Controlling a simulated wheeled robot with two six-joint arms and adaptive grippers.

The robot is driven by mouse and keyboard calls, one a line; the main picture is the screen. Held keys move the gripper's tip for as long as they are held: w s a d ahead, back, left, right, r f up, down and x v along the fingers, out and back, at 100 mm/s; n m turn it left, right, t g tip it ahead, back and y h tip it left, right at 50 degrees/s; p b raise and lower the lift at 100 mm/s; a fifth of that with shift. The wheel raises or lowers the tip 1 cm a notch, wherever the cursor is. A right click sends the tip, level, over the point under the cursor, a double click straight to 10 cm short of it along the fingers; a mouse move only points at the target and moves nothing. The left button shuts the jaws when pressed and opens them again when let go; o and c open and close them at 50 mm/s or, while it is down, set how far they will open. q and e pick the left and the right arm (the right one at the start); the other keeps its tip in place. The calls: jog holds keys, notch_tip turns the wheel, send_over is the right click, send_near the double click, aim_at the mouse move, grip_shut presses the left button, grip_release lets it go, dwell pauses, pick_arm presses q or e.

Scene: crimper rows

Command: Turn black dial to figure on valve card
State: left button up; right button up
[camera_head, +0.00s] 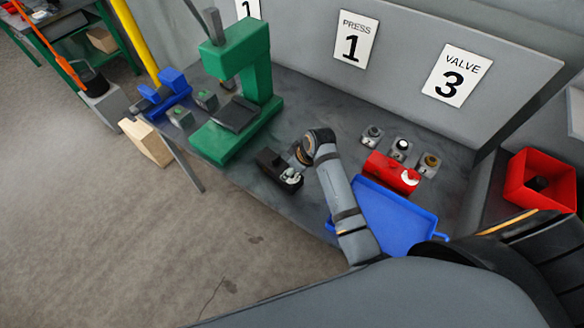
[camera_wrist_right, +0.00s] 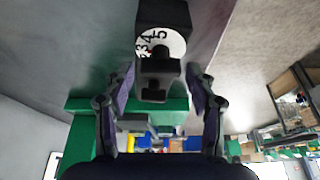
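The black dial unit (camera_head: 274,167) lies on the grey bench in the head view, left of my right gripper (camera_head: 301,154). In the right wrist view, its white dial face (camera_wrist_right: 172,43) shows 5, 4 and 3, with a small red mark near the 3. The black knob (camera_wrist_right: 155,82) sits between the two fingers of my right gripper (camera_wrist_right: 161,92). The fingers are open, with gaps on both sides of the knob. The valve card (camera_head: 457,75) on the back panel reads VALVE 3. My left gripper is not in view.
A green press (camera_head: 255,70) stands left behind the dial unit. A red dial unit (camera_head: 389,171) and several small grey knob blocks (camera_head: 372,137) are to the right. A blue tray (camera_head: 400,232) lies beside my right arm. The press card (camera_head: 355,40) reads PRESS 1.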

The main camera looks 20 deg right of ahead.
jog(key=c, duration=0.8)
jog(key=shift+m+h, duration=0.3)
jog(key=shift+m, duration=0.5)
jog(key=shift+c, duration=0.2)
jog(key=o, duration=1.2)
jog(key=shift+c, duration=0.2)
jog(key=v, duration=1.2)
